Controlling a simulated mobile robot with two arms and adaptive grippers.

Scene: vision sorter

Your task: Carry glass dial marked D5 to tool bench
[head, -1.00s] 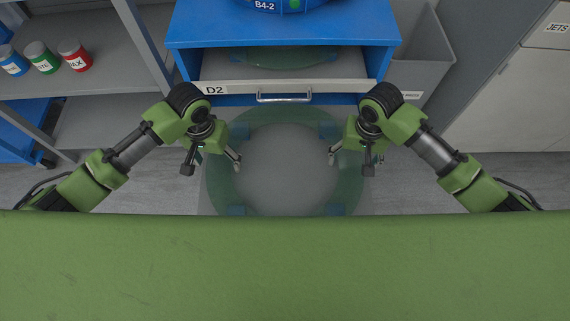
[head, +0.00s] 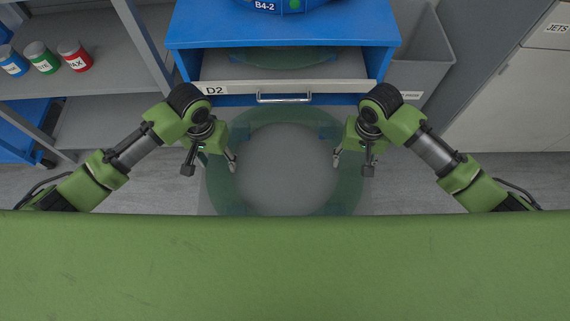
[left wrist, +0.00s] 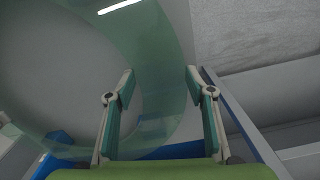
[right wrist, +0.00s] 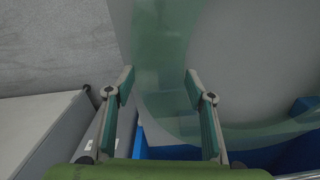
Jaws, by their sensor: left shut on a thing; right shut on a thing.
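A large round glass dial (head: 285,116), with a see-through green rim and a greyish middle, lies flat in front of my body. I cannot read any mark on it. My left gripper (head: 231,163) is shut on its left side and my right gripper (head: 337,161) is shut on its right side. The dial's green rim shows between the fingers in the left wrist view (left wrist: 165,65) and in the right wrist view (right wrist: 160,65). I cannot make out a tool bench.
A blue cabinet (head: 285,30) stands just beyond the dial. Its open drawer, labelled D2 (head: 235,87), holds another greenish glass piece (head: 285,58). Grey shelves with cans (head: 75,57) stand at left. A grey bin (head: 420,65) and a pale cabinet (head: 515,105) stand at right.

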